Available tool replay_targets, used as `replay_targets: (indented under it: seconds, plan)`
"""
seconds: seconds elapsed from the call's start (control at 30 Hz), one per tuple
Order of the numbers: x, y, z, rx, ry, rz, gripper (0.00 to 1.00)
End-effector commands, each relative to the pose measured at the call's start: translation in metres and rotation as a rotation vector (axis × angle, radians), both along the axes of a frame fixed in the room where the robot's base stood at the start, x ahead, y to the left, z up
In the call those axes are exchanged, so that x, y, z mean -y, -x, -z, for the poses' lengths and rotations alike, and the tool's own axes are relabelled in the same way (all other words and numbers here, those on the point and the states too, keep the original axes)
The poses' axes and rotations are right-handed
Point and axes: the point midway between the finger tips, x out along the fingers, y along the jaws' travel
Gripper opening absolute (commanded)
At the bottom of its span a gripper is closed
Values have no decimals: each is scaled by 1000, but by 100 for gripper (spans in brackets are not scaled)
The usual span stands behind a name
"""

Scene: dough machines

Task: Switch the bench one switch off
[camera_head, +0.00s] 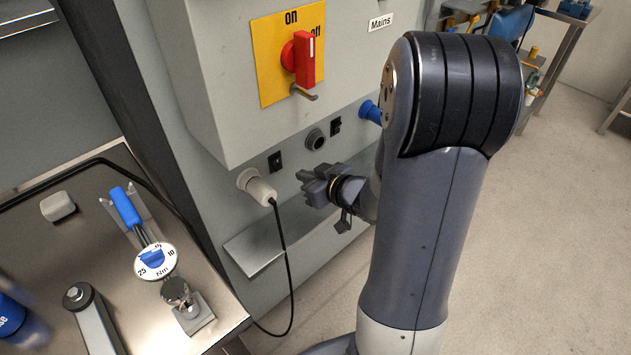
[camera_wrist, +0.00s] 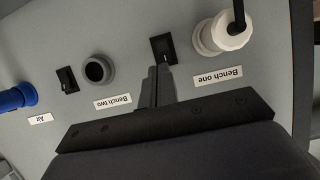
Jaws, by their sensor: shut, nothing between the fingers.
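The bench one switch is a small black rocker (camera_wrist: 163,48) on the grey panel, beside the "Bench one" label (camera_wrist: 218,77) in the wrist view. In the head view the same switch (camera_head: 275,162) sits just above the white plug. My gripper (camera_head: 302,177) is shut and empty, a little right of and below that switch in the head view. In the wrist view the closed fingertips (camera_wrist: 162,66) overlap the edge of the switch. I cannot tell whether they touch it. Which way the rocker is tipped is too small to tell.
A white plug (camera_head: 257,186) with a hanging black cable is beside the switch. The bench two socket (camera_head: 315,140) and switch (camera_head: 335,126), and a blue air fitting (camera_head: 370,111), lie further right. A red mains handle (camera_head: 304,58) juts out above. A metal bench (camera_head: 90,245) stands left.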

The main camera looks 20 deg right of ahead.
Motion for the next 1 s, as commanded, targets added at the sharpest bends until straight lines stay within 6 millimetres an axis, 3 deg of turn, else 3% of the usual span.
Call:
replay_targets:
  seconds: [0.2, 0.4, 1.0]
  plan:
    - [-18, -40, 20, -1, 1, -4, 0]
    - [-26, -63, 28, 1, 0, -1, 0]
    - [-29, -71, 34, 9, -3, 1, 0]
